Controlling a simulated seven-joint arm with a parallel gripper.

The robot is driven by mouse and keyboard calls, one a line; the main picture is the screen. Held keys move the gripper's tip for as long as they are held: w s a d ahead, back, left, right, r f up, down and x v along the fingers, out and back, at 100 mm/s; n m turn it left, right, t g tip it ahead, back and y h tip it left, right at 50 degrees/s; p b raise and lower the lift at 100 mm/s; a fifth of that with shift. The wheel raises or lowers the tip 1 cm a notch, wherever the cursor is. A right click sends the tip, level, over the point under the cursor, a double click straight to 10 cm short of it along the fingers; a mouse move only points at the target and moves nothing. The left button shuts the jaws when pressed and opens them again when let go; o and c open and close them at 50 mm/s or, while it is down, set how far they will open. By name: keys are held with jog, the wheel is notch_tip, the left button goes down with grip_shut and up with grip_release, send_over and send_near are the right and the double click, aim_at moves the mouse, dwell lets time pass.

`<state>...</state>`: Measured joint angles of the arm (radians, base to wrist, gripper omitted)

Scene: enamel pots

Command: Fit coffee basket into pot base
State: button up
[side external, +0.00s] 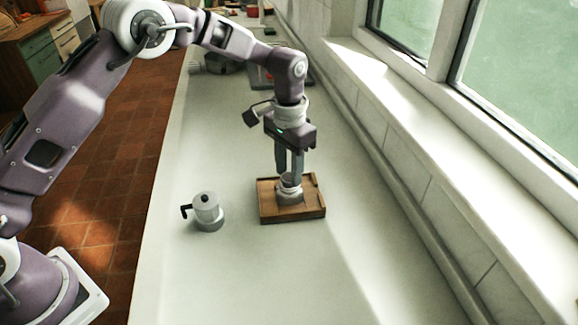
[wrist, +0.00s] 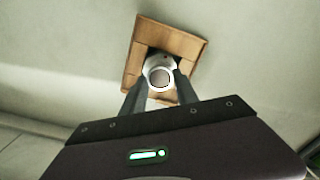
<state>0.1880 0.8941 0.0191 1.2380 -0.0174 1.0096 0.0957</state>
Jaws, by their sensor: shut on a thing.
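My gripper (side external: 290,178) points straight down over a wooden tray (side external: 310,212). Its fingers are shut on the coffee basket (side external: 290,181), a small pale metal cup at the fingertips. The basket shows as a round, light-rimmed shape in the wrist view (wrist: 160,76), between the two fingertips. The grey pot base (side external: 290,198) stands in the tray directly under the basket. The basket is at the top of the base; I cannot tell whether it is seated inside or just above the opening. The fingers hide part of both.
A grey pot top (side external: 206,208) with a black knob and handle stands on the pale counter (side external: 240,265), left of the tray. The counter around them is clear. A tiled wall and window sill (side external: 420,130) run along the right. Several items lie at the far end.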

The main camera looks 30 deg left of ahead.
jog(key=shift+f, duration=0.6)
jog(key=o, duration=1.3)
jog(key=shift+c, duration=0.2)
